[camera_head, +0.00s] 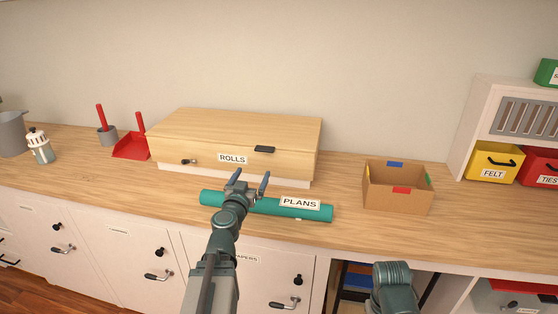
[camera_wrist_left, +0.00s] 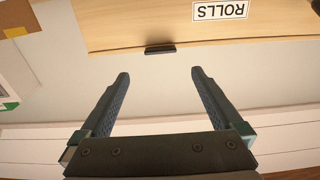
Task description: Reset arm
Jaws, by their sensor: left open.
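My left gripper (camera_head: 248,183) is open and empty. In the head view it shows over the teal roll labelled PLANS (camera_head: 300,208), in front of the wooden ROLLS box (camera_head: 200,138). Its arm covers part of the roll, which lies along the counter's front. In the left wrist view the two fingers (camera_wrist_left: 160,82) stand wide apart with nothing between them, and the ROLLS box (camera_wrist_left: 120,22) with its dark handle (camera_wrist_left: 160,49) lies beyond the tips. A teal-grey link of my right arm shows at the bottom of the head view; its gripper is out of frame.
An open cardboard box (camera_head: 397,196) stands right of the roll on the wooden counter (camera_head: 345,220). A white shelf holds a yellow FELT bin (camera_head: 493,162) and red TIES bin (camera_head: 540,167). Drawers lie below.

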